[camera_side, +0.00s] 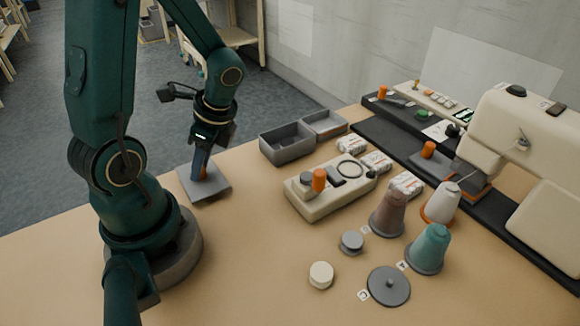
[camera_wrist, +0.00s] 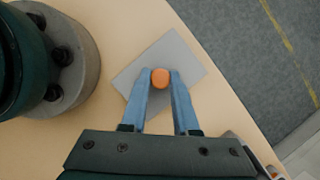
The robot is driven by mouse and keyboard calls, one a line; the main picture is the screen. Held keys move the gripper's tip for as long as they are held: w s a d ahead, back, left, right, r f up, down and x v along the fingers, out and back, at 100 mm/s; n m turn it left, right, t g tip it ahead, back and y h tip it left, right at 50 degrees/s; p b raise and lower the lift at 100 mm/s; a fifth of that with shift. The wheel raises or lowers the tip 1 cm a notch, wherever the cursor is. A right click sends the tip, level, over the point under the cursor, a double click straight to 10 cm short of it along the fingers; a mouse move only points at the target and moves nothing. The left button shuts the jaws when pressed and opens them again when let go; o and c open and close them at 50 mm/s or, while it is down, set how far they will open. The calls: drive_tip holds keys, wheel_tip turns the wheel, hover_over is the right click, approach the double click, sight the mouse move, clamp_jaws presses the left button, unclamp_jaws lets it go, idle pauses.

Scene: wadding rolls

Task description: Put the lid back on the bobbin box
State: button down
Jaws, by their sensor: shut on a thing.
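The lid is a flat grey square plate (camera_side: 217,189) with an orange knob, near the table's far left edge in the side view. It also shows in the wrist view (camera_wrist: 187,52). My gripper (camera_side: 203,172) points down, its blue fingers shut on the orange knob (camera_wrist: 160,78). The lid looks level, on or just above the table; I cannot tell which. Two open grey boxes stand right of the lid at the far table edge: a larger one (camera_side: 287,151) and a smaller one (camera_side: 325,133). Which is the bobbin box is unclear, and their floors are mostly hidden.
A beige device (camera_side: 320,202) with an orange knob stands in front of the boxes, beside white packets (camera_side: 376,162). Thread cones (camera_side: 388,214) and grey round pieces (camera_side: 388,287) stand front right. A sewing machine (camera_side: 535,130) fills the right. Table between lid and boxes is clear.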

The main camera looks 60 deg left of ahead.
wheel_tip(320, 180, up, 8)
drive_tip(key=shift+f, duration=0.1)
drive_tip(key=shift+r, duration=0.3)
drive_tip(key=shift+w+r+m, duration=0.15)
drive_tip(key=shift+w+m, duration=0.15)
drive_tip(key=shift+m, duration=0.4)
drive_tip(key=w+m+t, duration=0.6)
drive_tip(key=w+m, duration=1.1)
drive_tip(key=w, duration=0.2)
drive_tip(key=shift+f, duration=2.4)
drive_tip(key=shift+f, duration=0.2)
